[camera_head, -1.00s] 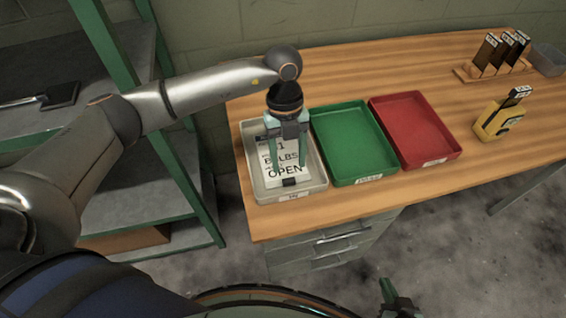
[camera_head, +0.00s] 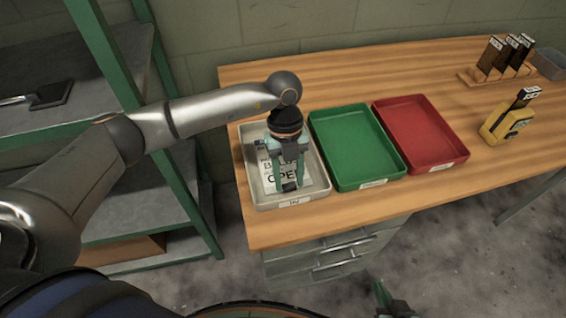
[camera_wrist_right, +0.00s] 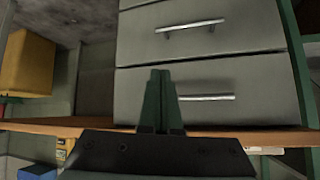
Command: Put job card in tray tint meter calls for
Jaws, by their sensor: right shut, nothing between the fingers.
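The white job card (camera_head: 310,178), with partly readable print ending in "OPEN", lies in the grey tray (camera_head: 250,155), the leftmost of three. My left gripper (camera_head: 289,183) points down over this tray, its fingers apart, and covers part of the card. Whether a finger touches the card is hard to tell. The green tray (camera_head: 355,150) and red tray (camera_head: 420,132) are empty. My right gripper (camera_wrist_right: 160,100) is shut and empty, below the table front.
A wooden rack (camera_head: 480,75) with several dark labelled strips and a grey bin (camera_head: 549,64) stand at the back right. Drawers (camera_head: 335,250) are under the table's left end. Green-framed shelves (camera_head: 135,185) stand left. The table between red tray and meter is clear.

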